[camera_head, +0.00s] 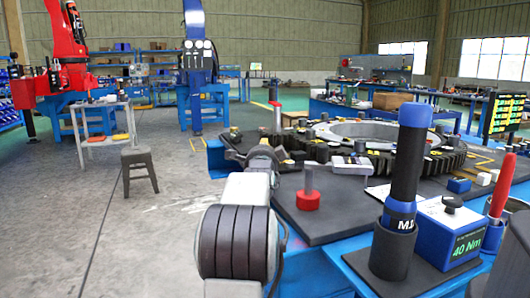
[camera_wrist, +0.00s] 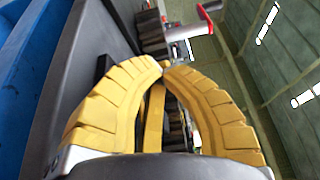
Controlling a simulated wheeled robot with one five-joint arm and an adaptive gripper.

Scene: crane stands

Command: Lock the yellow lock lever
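In the wrist view, my gripper (camera_wrist: 163,68) shows two curved yellow fingers whose tips come together, with almost no gap. A yellow bar (camera_wrist: 154,118) shows in the space between the fingers. It looks like the yellow lock lever, but I cannot tell whether the fingertips touch it. Its ends are hidden by the fingers and the gripper body. In the head view my arm reaches forward to the left edge of the work table, and its links hide the fingers. I cannot make out the lever clearly there.
A large dark gear ring (camera_head: 380,140) lies on the table. A red-based post (camera_head: 308,190) stands near my arm. A blue-and-black tool (camera_head: 405,170) stands in a holder beside a blue 40 Nm box (camera_head: 447,232). A grey stool (camera_head: 138,165) stands on the open floor at left.

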